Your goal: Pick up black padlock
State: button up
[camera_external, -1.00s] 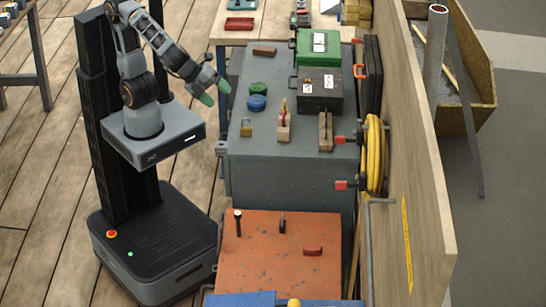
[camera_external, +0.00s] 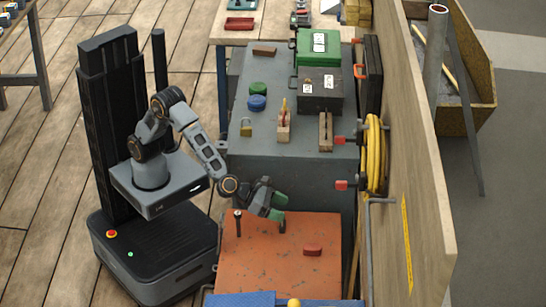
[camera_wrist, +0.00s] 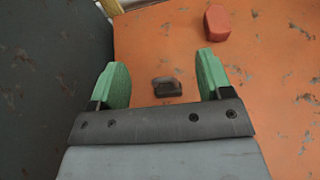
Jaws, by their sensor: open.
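The black padlock (camera_wrist: 167,87) is a small dark block lying on the orange worktop (camera_wrist: 160,130). In the wrist view it lies between and beyond the two green fingertips of my gripper (camera_wrist: 163,72), with clear room on either side. In the external view my gripper (camera_external: 278,206) points down just above the padlock and mostly covers it. My gripper is open and empty, not visibly touching anything.
A red block (camera_wrist: 217,22) lies right of the padlock. A dark upright tool (camera_external: 238,222) stands to its left. A grey cabinet (camera_external: 285,170) with boxes and a brass padlock (camera_external: 246,128) rises behind. A wooden wall (camera_external: 425,160) stands at right.

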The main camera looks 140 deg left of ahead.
aim_at(287, 230)
jog(key=shift+f+b, duration=0.35)
jog(key=shift+f, duration=0.6)
notch_tip(287, 230, down, 4)
jog(key=shift+f+b, duration=0.15)
jog(key=shift+b, duration=0.8)
jog(key=shift+x, duration=1)
jog(key=shift+w+a, duration=0.3)
jog(key=shift+c, duration=0.2)
jog(key=c, duration=1.1)
